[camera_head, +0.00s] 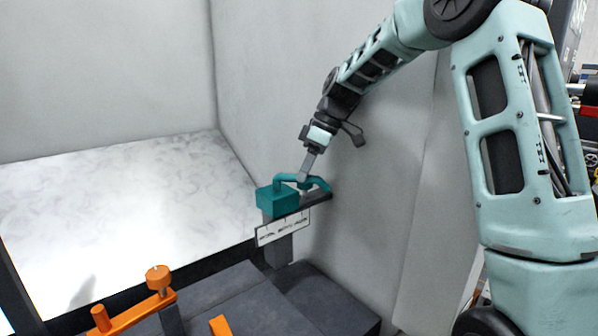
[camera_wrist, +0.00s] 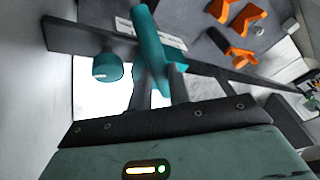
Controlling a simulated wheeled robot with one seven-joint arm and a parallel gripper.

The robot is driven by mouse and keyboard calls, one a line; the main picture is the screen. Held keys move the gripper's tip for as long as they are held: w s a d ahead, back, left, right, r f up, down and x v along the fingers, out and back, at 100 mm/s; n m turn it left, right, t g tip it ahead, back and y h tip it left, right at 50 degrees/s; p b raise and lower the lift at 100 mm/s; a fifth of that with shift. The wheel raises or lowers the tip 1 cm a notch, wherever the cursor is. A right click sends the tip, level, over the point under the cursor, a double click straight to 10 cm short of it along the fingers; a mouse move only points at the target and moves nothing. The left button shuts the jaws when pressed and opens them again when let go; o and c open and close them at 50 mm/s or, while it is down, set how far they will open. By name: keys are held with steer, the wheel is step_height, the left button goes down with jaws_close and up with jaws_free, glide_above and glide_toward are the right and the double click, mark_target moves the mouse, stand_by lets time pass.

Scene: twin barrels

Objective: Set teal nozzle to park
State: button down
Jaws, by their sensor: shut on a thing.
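The teal nozzle (camera_head: 284,180) is a bent teal tube with a teal block (camera_head: 278,199) at its left end, by a dark bracket against the wall. My gripper (camera_head: 302,180) reaches down from the upper right and is shut on the teal nozzle. In the wrist view the teal nozzle (camera_wrist: 148,45) is a bar running between my two grey fingers (camera_wrist: 160,85). A round teal end (camera_wrist: 107,67) shows to the left there. A white label plate (camera_head: 283,228) with small dark print sits below the block; I cannot read its words clearly.
A pale marbled surface (camera_head: 110,215) lies to the left. An orange fixture with a knob (camera_head: 159,278) stands at the front, over dark grey blocks (camera_head: 235,305). The grey wall (camera_head: 370,200) is close behind my gripper on the right.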

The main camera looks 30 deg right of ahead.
steer(key=shift+w+r, duration=0.1)
steer(key=c, duration=1.3)
jaws_free()
step_height(320, 180, up, 10)
steer(key=b, duration=0.2)
